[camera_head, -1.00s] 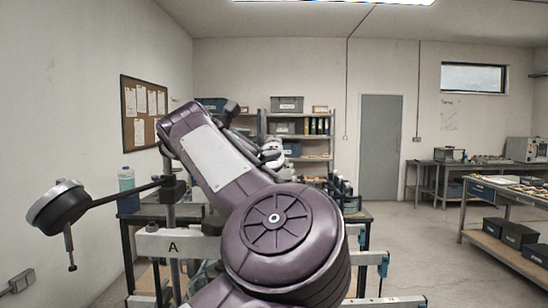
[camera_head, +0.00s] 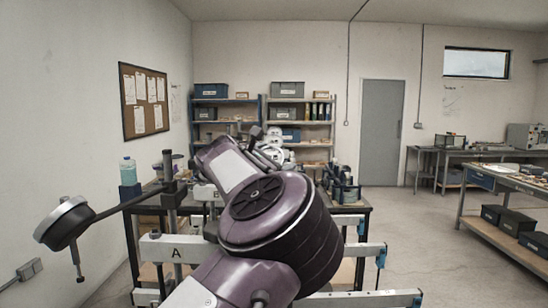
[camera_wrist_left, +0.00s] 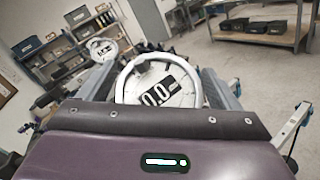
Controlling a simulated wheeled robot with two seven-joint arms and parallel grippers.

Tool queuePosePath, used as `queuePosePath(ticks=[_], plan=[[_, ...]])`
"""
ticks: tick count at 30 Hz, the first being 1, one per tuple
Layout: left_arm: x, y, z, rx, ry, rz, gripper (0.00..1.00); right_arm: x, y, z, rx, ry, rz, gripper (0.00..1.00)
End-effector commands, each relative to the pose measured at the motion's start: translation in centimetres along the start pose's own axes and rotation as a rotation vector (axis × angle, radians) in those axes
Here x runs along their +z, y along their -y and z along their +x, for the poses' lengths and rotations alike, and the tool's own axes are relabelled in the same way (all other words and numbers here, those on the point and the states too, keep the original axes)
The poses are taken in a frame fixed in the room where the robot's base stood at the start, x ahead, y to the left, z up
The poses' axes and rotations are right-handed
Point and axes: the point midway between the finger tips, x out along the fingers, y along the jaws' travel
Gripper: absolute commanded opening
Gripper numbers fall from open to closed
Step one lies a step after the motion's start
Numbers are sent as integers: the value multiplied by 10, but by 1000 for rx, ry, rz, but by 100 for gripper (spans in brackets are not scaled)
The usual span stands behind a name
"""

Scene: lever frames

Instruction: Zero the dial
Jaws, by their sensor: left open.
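A white round dial face (camera_wrist_left: 158,92) with a black label reading about 0.0 shows large in the left wrist view, between the grey fingers of my left gripper (camera_wrist_left: 158,72). I cannot tell whether they touch it. A second white dial (camera_wrist_left: 102,48) is farther off at the upper left. In the head view my purple left arm covers much of the bench, and my left gripper (camera_head: 266,146) is beyond it, open. A white dial (camera_head: 274,151) shows partly there. My right gripper is not in view.
A frame beam marked A (camera_head: 165,251) stands in front, with a post and a long black bar ending in a round dark weight-like part (camera_head: 64,223) at left. A bottle (camera_head: 128,170) stands behind. Shelves (camera_head: 300,120) are at the back; open floor (camera_head: 415,225) lies right.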

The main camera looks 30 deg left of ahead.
Motion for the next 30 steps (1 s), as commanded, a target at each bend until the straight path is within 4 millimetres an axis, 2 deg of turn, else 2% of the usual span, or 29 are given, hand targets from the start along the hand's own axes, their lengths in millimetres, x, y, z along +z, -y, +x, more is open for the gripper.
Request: queuePosePath(ticks=[1,9,11,30], plan=[[0,0,0,0,0,0,81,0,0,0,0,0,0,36],[0,0,0,0,0,0,46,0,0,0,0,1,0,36],[0,0,0,0,0,0,40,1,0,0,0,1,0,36],[1,3,-1,-218,2,172,40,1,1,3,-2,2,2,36]])
